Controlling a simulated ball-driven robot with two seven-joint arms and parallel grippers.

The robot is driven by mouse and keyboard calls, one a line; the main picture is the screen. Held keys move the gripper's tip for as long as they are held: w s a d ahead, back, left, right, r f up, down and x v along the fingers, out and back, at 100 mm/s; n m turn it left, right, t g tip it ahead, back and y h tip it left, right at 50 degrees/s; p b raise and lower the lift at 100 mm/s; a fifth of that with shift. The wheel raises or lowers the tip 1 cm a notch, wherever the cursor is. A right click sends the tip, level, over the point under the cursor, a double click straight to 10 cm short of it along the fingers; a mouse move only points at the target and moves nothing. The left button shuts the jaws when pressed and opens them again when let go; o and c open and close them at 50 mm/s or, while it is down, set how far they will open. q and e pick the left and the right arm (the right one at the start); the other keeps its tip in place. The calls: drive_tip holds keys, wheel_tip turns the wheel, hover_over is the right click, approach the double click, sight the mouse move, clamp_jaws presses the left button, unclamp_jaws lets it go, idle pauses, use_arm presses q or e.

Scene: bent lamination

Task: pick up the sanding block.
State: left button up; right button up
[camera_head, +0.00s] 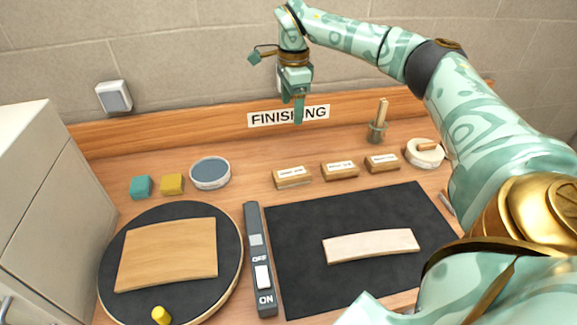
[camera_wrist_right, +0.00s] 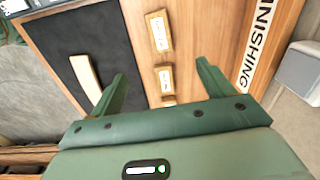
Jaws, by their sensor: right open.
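Three small wooden blocks with white labels lie in a row on the bench: a left one (camera_head: 292,178), a middle one (camera_head: 340,171) and a right one (camera_head: 382,163). Their label text is too small to read, so I cannot tell which is the sanding block. My right gripper (camera_head: 298,108) hangs above the bench's back edge, in front of the FINISHING sign, and is open and empty. In the right wrist view, its fingers (camera_wrist_right: 160,74) are spread apart, with the labelled blocks (camera_wrist_right: 159,36) beyond them. My left gripper is out of view.
A black mat (camera_head: 300,265) bears a pale curved strip (camera_head: 371,245). Left are a switch bar (camera_head: 258,235) and a round black disc (camera_head: 225,265) carrying a curved wooden panel (camera_head: 168,254). Behind are teal (camera_head: 141,187) and yellow (camera_head: 172,184) cubes and a round tin (camera_head: 210,173).

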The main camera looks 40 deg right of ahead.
wheel_tip(320, 180, down, 8)
drive_tip(key=w+b, duration=0.1)
drive_tip(key=b, duration=0.6)
hover_over(291, 172)
drive_tip(key=f, duration=1)
drive_tip(key=shift+w, duration=0.2)
drive_tip(key=f+b, duration=0.1)
drive_tip(key=f, duration=0.2)
drive_tip(key=f+b, duration=0.1)
drive_tip(key=f, duration=0.2)
drive_tip(key=shift+s+d, duration=0.15)
drive_tip(key=shift+s, duration=0.05)
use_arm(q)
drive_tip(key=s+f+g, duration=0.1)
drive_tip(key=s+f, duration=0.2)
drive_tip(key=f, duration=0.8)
use_arm(e)
drive_tip(key=shift+r, duration=0.1)
drive_tip(key=c, duration=1.1)
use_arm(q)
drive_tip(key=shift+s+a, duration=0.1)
use_arm(e)
drive_tip(key=shift+c, duration=0.2)
drive_tip(key=shift+r, duration=0.1)
